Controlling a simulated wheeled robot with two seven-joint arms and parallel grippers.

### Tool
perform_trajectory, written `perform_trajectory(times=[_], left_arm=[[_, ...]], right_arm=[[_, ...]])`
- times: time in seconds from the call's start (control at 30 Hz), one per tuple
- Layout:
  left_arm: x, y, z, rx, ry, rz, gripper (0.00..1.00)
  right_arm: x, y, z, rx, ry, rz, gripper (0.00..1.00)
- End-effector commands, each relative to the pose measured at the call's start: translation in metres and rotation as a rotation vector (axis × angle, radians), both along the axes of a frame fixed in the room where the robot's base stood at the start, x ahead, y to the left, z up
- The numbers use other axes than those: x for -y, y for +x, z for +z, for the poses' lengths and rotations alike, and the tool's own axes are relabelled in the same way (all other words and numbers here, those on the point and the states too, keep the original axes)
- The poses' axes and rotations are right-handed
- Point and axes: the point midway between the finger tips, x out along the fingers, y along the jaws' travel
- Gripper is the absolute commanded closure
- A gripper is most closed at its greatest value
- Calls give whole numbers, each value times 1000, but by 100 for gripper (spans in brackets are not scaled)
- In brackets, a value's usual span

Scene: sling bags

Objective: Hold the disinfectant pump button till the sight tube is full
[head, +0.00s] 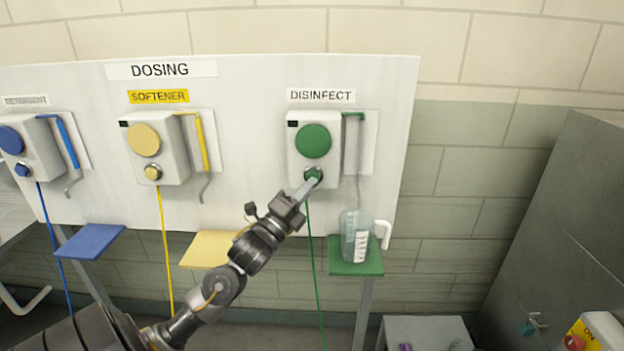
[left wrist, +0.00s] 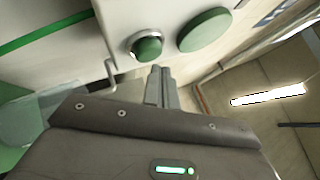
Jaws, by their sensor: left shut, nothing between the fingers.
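The disinfect pump (head: 314,141) is a white box with a large green disc, under the DISINFECT label. Its small round green button (head: 314,174) sits below the disc, and it also shows in the left wrist view (left wrist: 148,48). My left gripper (head: 308,185) is shut and empty, its fingertips at the button's lower edge in the head view. In the left wrist view the fingertips lie just below the button; I cannot tell whether they press it. A clear jug (head: 350,232) stands on the green shelf (head: 355,268) below the green spout. I cannot make out a fill level in any sight tube.
The softener pump (head: 155,150) in yellow and the detergent pump (head: 30,150) in blue hang to the left on the same white board (head: 245,110). A green line hangs below the button. A grey cabinet (head: 560,220) stands at the right. A white box with a red button is at the lower right.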

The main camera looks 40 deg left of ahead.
Motion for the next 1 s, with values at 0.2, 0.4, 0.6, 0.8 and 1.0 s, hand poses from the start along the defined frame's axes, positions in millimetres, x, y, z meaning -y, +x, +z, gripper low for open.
perform_trajectory(times=[0.2,0.4,0.6,0.8,1.0], left_arm=[[-3,4,0,-1,0,-1,100],[-3,4,0,-1,0,0,100],[-3,5,0,0,0,0,100],[-4,6,0,0,0,0,100],[-6,9,0,-1,0,0,100]], right_arm=[[0,0,-1,0,0,0,59],[0,0,0,0,0,0,59],[0,0,-1,0,0,0,59],[0,0,-1,1,-1,0,59],[0,0,-1,1,0,0,59]])
